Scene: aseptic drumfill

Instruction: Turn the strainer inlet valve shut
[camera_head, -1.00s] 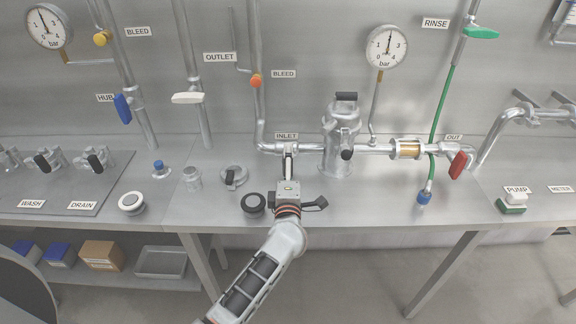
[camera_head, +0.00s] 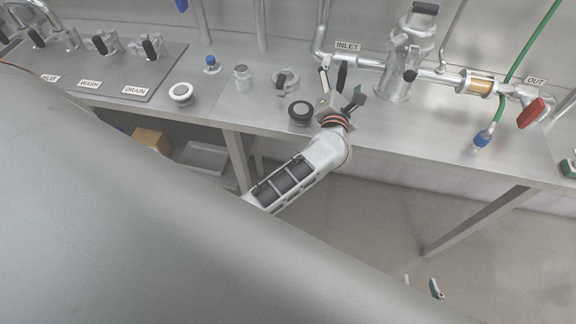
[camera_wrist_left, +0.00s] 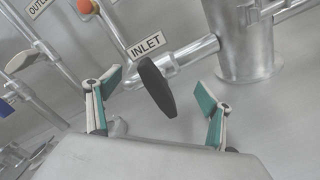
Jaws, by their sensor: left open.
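The strainer inlet valve's black handle (camera_head: 342,76) is a flat lever on the pipe below the INLET label (camera_head: 348,46). My left gripper (camera_head: 341,90) is open around it, with a finger on each side. In the left wrist view the handle (camera_wrist_left: 157,87) is tilted between the spread fingertips (camera_wrist_left: 158,92), with gaps on both sides. The strainer (camera_head: 397,75) stands upright just right of the valve. My right gripper (camera_head: 422,284) shows only its fingertips, spread apart, at the bottom of the head view; the rest is hidden.
A black round knob (camera_head: 300,112) sits close left of my left gripper. The red OUT handle (camera_head: 531,113) and green hose (camera_head: 527,45) are to the right. The bench (camera_head: 420,135) is clear in front of the strainer. A large grey surface covers the lower left.

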